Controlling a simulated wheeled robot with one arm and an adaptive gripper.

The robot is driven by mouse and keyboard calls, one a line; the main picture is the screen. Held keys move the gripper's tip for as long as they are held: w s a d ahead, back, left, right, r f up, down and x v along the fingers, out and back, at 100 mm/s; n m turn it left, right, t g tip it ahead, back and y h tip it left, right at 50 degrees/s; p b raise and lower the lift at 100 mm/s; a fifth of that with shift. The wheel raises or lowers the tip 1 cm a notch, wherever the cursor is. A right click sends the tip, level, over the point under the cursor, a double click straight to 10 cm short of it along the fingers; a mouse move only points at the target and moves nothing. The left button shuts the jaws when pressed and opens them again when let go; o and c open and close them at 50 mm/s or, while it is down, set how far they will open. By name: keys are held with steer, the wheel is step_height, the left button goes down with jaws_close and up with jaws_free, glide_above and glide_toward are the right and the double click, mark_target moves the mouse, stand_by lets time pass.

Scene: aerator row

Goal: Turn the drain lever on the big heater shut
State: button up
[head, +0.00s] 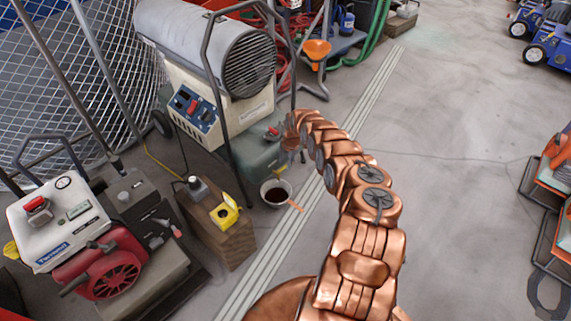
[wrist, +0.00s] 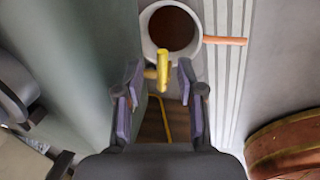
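The big heater (head: 205,45) has a grey barrel with a round grille above a cream body and a green tank (head: 262,158). In the wrist view the yellow drain lever (wrist: 163,70) sticks out beside the green tank wall (wrist: 85,70). My gripper (wrist: 158,82) is open, with one purple-padded finger on each side of the lever. The lever lies between or just beyond the fingertips; contact does not show.
A pan of dark liquid (head: 267,184) with an orange handle stands on the floor below the tank; it also shows in the wrist view (wrist: 147,32).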

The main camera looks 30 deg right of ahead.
step_height(320, 180, up, 10)
steer(key=s, duration=0.2)
steer(key=shift+d+f, duration=0.15)
steer(key=shift+f, duration=0.1)
stand_by(0.8)
